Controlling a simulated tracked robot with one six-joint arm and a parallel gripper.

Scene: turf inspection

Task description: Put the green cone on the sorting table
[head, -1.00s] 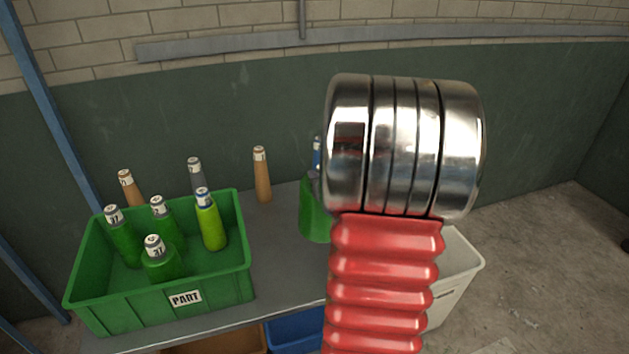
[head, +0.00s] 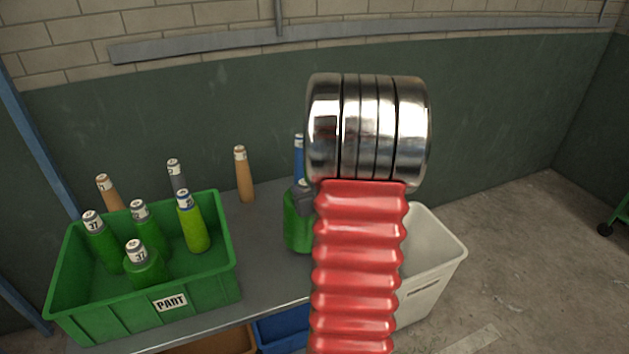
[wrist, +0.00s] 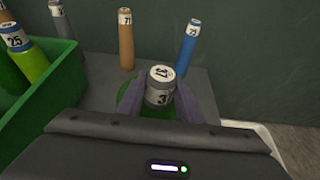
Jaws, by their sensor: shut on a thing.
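The green cone (wrist: 161,86), with a white label reading 37 and a grey top, is between the jaws of my gripper (wrist: 159,102) in the wrist view. My gripper is shut on it, and the cone looks upright. In the head view the green cone (head: 296,222) shows left of my red arm, which hides its right side. It is over the right part of the grey sorting table (head: 265,240). I cannot tell whether its base touches the top.
An orange cone (head: 243,174) and a blue cone (wrist: 188,45) stand behind the held cone. A white bin (head: 440,262) is at the right. Bare table lies between green bin and held cone.

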